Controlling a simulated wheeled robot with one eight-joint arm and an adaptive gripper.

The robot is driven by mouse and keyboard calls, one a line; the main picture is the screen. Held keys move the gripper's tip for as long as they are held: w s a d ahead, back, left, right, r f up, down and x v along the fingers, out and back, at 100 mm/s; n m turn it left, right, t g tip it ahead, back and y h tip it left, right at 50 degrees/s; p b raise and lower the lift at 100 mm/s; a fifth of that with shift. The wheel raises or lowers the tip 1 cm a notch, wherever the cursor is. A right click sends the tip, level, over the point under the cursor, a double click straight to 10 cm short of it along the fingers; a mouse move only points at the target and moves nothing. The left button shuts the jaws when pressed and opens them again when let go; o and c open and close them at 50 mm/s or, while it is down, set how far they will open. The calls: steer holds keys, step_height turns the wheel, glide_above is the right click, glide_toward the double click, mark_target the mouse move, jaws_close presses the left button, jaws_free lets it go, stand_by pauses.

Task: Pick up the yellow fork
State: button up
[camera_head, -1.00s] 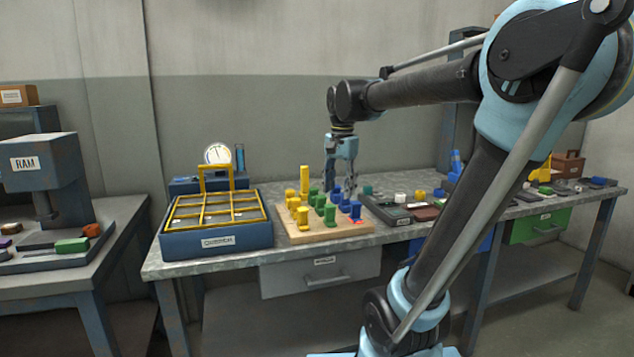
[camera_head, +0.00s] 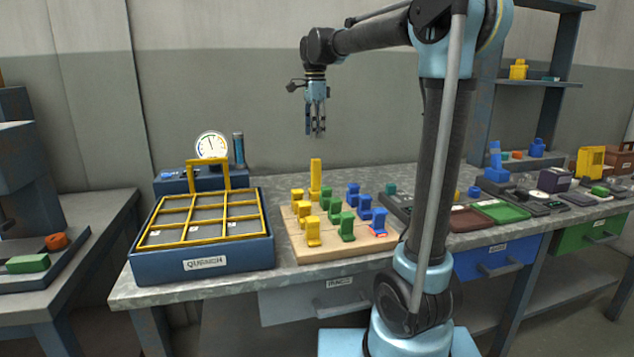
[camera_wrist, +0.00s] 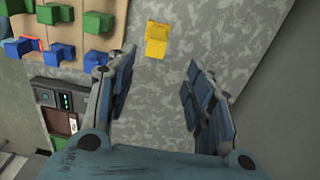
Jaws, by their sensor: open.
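A tall upright yellow piece (camera_head: 316,178), which may be the yellow fork, stands just behind the wooden board (camera_head: 335,254). In the wrist view a lone yellow piece (camera_wrist: 157,40) is on the bare metal bench, apart from the board; it looks like the same piece. Its exact shape is hard to tell. My gripper (camera_head: 316,134) hangs above and behind the board, fingers pointing down, empty and clear of the bench. In the wrist view its two fingers (camera_wrist: 157,85) are spread, with the yellow piece beyond their tips.
The board holds rows of yellow (camera_head: 313,232), green (camera_head: 347,228) and blue (camera_head: 379,222) pieces. A blue quench tray (camera_head: 205,262) with a yellow rack (camera_head: 208,168) is on its left. Small devices and trays (camera_head: 500,211) crowd the right. The wall rises behind the bench.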

mark_target(318, 159)
steer(key=f, duration=0.6)
steer(key=d+f, duration=0.1)
steer(key=f, duration=0.3)
steer(key=shift+w, duration=0.1)
steer(key=shift+s+a+f, duration=0.1)
steer(key=shift+s+f, duration=0.05)
steer(key=shift+f, duration=0.85)
steer(key=shift+s+a+f, duration=0.1)
steer(key=shift+f, duration=0.85)
steer(key=shift+s+a+f, duration=0.1)
steer(key=shift+s+f, duration=0.05)
steer(key=shift+f, duration=0.85)
jaws_close()
